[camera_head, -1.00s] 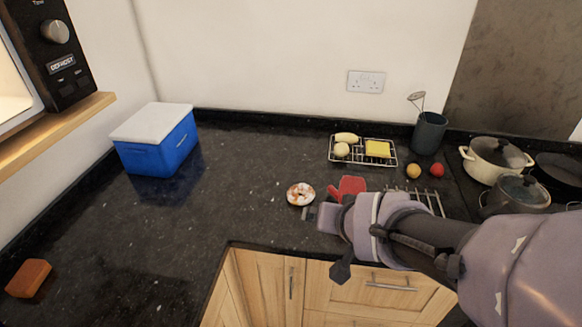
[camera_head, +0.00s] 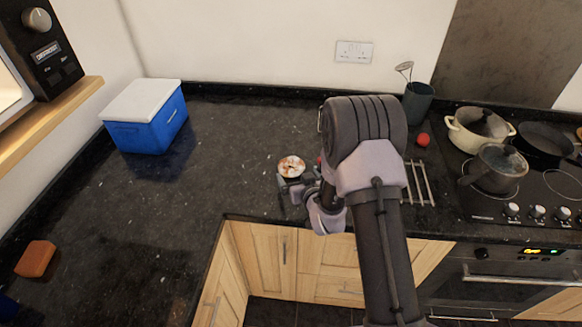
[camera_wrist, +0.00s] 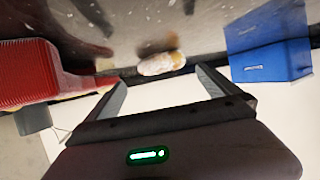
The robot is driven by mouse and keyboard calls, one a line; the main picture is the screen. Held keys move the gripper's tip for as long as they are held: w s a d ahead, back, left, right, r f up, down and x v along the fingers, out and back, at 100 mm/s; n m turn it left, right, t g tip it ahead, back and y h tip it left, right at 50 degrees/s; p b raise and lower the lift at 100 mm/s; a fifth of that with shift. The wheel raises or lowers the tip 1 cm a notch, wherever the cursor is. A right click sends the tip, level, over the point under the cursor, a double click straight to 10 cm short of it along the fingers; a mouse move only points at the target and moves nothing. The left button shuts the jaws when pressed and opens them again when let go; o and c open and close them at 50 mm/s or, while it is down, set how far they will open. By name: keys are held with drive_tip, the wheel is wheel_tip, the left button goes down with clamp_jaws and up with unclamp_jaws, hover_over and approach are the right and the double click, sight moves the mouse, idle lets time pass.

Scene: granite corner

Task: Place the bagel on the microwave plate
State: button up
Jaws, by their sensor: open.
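The bagel (camera_head: 292,166), white-topped with brown patches, lies on the dark countertop (camera_head: 225,150) near its front edge. My gripper (camera_head: 291,186) is open and empty, low over the counter just in front of the bagel. In the wrist view the bagel (camera_wrist: 160,65) shows just beyond the gap between the spread fingertips (camera_wrist: 158,80); I cannot tell whether they touch it. The microwave (camera_head: 40,48) is partly in view at the upper left on a wooden shelf, its lit side cut off by the frame. The microwave plate is not in view.
A blue cooler box (camera_head: 148,128) with white lid stands at the back left, a brown block (camera_head: 36,259) at the front left. A red object (camera_wrist: 30,75) is beside my gripper. Pots (camera_head: 497,170) stand on the hob at right. The counter left of the bagel is clear.

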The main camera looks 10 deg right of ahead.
sight(290, 164)
drive_tip(key=b+x, duration=0.1)
drive_tip(key=x, duration=0.6)
drive_tip(key=shift+a+r, duration=0.15)
drive_tip(key=shift+r, duration=0.1)
drive_tip(key=c, duration=0.6)
